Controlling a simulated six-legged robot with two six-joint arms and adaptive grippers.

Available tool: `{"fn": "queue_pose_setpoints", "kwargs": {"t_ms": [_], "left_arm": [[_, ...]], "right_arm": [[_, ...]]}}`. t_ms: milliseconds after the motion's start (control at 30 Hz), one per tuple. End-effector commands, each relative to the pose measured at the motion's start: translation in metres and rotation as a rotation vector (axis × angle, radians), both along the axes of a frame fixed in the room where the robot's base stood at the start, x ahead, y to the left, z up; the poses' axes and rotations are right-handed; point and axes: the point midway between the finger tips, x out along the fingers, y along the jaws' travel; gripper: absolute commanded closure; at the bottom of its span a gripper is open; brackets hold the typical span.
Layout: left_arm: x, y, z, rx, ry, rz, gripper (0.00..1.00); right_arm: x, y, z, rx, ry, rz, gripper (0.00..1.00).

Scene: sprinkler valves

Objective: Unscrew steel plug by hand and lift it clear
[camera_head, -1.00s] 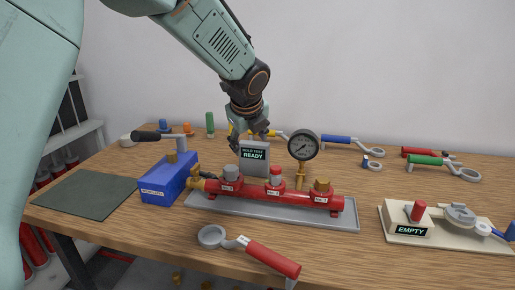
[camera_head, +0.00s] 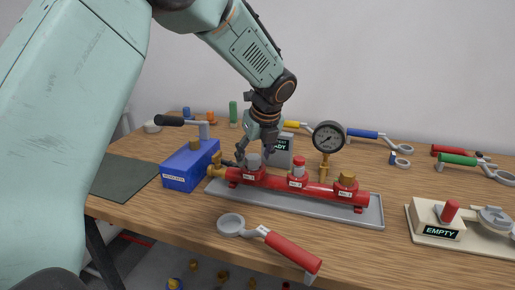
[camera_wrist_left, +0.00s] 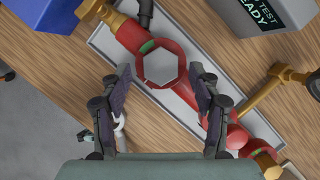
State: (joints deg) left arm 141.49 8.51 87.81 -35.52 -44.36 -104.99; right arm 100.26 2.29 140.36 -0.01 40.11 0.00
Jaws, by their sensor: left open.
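The steel plug (camera_head: 254,161) is a grey hexagonal cap at the left end of the red pipe manifold (camera_head: 320,189). In the wrist view its hexagonal top (camera_wrist_left: 161,66) sits inside a red round collar. My left gripper (camera_head: 255,151) points down just above and around the plug. In the wrist view its two fingers (camera_wrist_left: 160,74) are spread apart, one on each side of the plug, with visible gaps to it. How far down the fingertips reach beside the plug is hard to tell. My right gripper is not in view.
A pressure gauge (camera_head: 329,137), a grey "READY" box (camera_head: 281,158) and a blue box (camera_head: 189,168) stand close by. A red-handled wrench (camera_head: 290,253) lies in front.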

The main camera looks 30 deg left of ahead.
Motion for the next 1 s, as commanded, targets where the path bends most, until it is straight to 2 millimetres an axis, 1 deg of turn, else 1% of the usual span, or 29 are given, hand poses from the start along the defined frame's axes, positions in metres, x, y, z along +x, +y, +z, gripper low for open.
{"fn": "queue_pose_setpoints", "kwargs": {"t_ms": [100,367,400,1000], "left_arm": [[0.0029,0.0009,-0.0049,0.0,-0.002,-0.001,0.38],[0.0031,0.0012,-0.0056,0.0,-0.002,-0.001,0.38],[0.0031,0.0012,-0.0056,0.0,-0.002,-0.001,0.39],[0.0028,0.0012,-0.0058,-0.001,-0.001,0.0,0.9]], "right_arm": [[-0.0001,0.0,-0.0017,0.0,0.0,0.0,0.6],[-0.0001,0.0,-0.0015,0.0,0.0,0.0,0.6],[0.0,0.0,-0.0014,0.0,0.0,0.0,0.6],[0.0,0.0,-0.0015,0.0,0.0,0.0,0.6]]}}
